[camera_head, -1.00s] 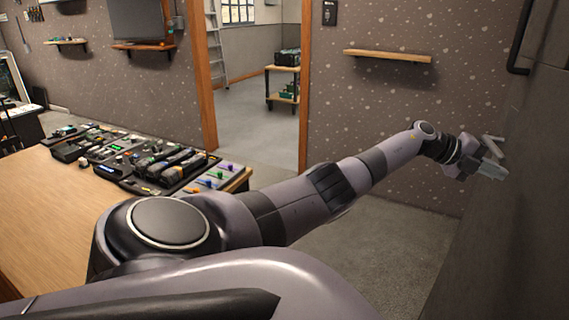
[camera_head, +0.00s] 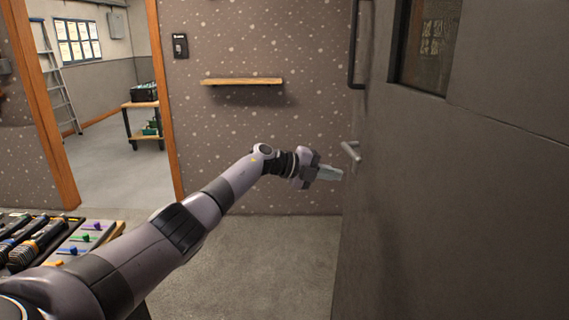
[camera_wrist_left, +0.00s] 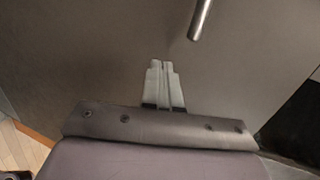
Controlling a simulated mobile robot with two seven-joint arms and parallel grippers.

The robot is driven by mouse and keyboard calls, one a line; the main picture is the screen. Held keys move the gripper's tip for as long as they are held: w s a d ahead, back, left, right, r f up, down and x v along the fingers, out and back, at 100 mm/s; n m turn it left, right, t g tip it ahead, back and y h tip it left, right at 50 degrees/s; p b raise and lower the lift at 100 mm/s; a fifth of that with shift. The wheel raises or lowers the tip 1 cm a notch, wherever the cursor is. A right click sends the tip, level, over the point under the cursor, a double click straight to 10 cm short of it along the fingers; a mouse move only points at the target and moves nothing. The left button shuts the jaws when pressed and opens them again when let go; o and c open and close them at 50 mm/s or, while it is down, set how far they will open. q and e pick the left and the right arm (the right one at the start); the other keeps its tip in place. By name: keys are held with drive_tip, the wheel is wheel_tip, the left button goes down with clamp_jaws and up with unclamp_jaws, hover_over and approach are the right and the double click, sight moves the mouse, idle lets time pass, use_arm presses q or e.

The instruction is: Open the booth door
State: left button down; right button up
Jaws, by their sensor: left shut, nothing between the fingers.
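The booth door (camera_head: 455,190) is a large dark grey panel filling the right of the head view, with a window (camera_head: 425,45) high up. Its silver lever handle (camera_head: 351,152) sticks out near the door's left side. My left gripper (camera_head: 338,175) is shut and empty, just below and left of the handle, and looks apart from it. In the left wrist view the shut fingers (camera_wrist_left: 162,72) point at the grey door surface (camera_wrist_left: 110,50), and the end of the handle (camera_wrist_left: 201,22) shows above and right of them. My right gripper is not in view.
A dark vertical pull bar (camera_head: 354,50) is fixed above the handle. A wooden shelf (camera_head: 242,81) hangs on the speckled wall. A table with fader consoles (camera_head: 75,245) stands at lower left. The grey floor (camera_head: 260,265) between table and door is clear.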

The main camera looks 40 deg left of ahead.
use_arm(q)
drive_tip(key=a+v, duration=0.1)
drive_tip(key=v, duration=0.9)
drive_tip(key=s+d+f+n+t+h, duration=0.1)
drive_tip(key=s+d+f+n+t, duration=0.2)
drive_tip(key=d+f, duration=0.65)
drive_tip(key=s+d+f+n+t, duration=0.1)
drive_tip(key=s+d+f+n, duration=0.3)
drive_tip(key=d+f, duration=0.5)
drive_tip(key=s+d+f+n+g+y, duration=0.2)
drive_tip(key=s+f+n, duration=0.6)
drive_tip(key=s, duration=0.4)
drive_tip(key=s+d+f+n+g+y, duration=0.3)
drive_tip(key=s+d+f+n+y, duration=0.2)
drive_tip(key=s, duration=0.7)
wheel_tip(320, 180, down, 3)
drive_tip(key=n, duration=0.2)
drive_tip(key=shift+s+d+n, duration=0.25)
drive_tip(key=shift+s+n, duration=0.1)
drive_tip(key=shift+n, duration=0.05)
drive_tip(key=shift+w+r, duration=0.1)
